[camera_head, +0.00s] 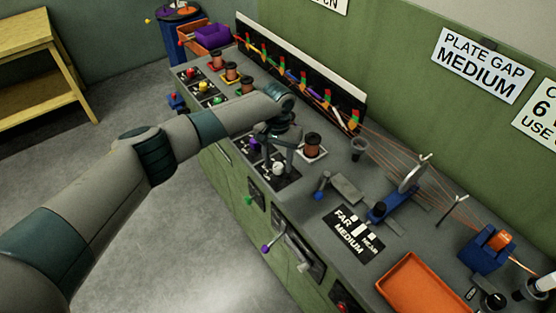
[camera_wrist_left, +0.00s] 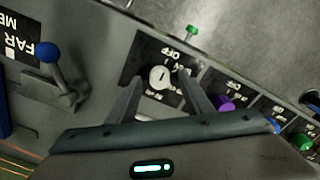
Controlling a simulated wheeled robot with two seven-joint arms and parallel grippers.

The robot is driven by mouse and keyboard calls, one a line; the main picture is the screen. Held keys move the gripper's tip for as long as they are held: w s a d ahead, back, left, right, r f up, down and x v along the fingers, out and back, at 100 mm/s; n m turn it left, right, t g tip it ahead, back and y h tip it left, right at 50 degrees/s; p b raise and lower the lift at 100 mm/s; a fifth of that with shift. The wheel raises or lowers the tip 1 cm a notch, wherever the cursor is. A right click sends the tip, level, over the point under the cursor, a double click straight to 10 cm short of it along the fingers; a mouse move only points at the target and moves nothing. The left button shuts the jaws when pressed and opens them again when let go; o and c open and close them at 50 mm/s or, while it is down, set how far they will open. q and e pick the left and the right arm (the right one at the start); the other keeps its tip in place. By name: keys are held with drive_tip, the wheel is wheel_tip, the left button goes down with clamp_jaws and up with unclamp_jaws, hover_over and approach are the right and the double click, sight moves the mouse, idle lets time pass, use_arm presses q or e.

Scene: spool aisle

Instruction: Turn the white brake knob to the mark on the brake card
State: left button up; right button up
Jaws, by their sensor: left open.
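The white brake knob (camera_head: 278,168) sits on a black card near the front edge of the bench. In the left wrist view the knob (camera_wrist_left: 161,77) is round and white, with a small dark mark on its face. The black brake card (camera_wrist_left: 134,69) around it carries white print; "OFF" is legible, the smaller words are not. My left gripper (camera_head: 281,154) is open above the knob, pointing down. In the left wrist view its two fingers (camera_wrist_left: 162,66) stand apart on either side of the knob, with a gap visible on each side. My right gripper is not in view.
A purple knob (camera_wrist_left: 225,103) is beside the brake card. A copper spool (camera_head: 313,145) stands close to the gripper. A blue-tipped lever (camera_head: 321,186) and a "FAR MEDIUM NEAR" card (camera_head: 343,244) lie further right. An orange tray (camera_head: 388,285) is nearer the front right. Thin wires cross the back.

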use_arm(q)
drive_tip(key=shift+f, duration=0.45)
drive_tip(key=c, duration=1.1)
drive_tip(key=shift+o, duration=0.2)
